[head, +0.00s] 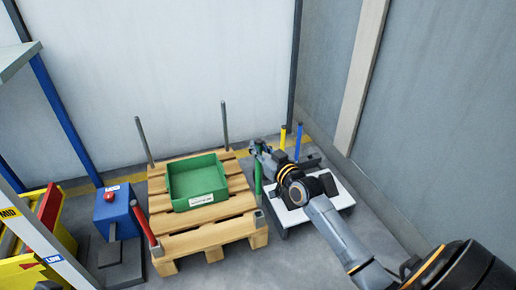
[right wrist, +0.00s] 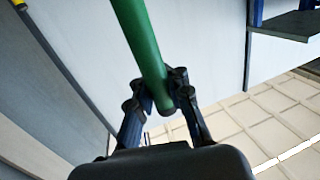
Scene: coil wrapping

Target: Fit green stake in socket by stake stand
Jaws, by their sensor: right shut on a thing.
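My right gripper (head: 258,148) is shut on the green stake (head: 258,178), which stands about upright between the pallet and the stake stand. In the right wrist view the fingers (right wrist: 160,92) close around the green stake (right wrist: 139,40) near one end. The stake stand (head: 337,196) has a white top and is partly hidden by my right arm. A yellow stake (head: 283,137) and a blue stake (head: 298,142) stand upright at its back. A small grey socket (head: 260,215) sits at the pallet's front right corner. My left gripper is out of view.
The wooden pallet (head: 213,236) carries a green bin (head: 180,184). Grey stakes (head: 144,141) (head: 224,125) stand at its back corners, and a red stake (head: 144,224) leans at its front left. A blue box-like unit (head: 114,212) stands left. Walls close off the back and right.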

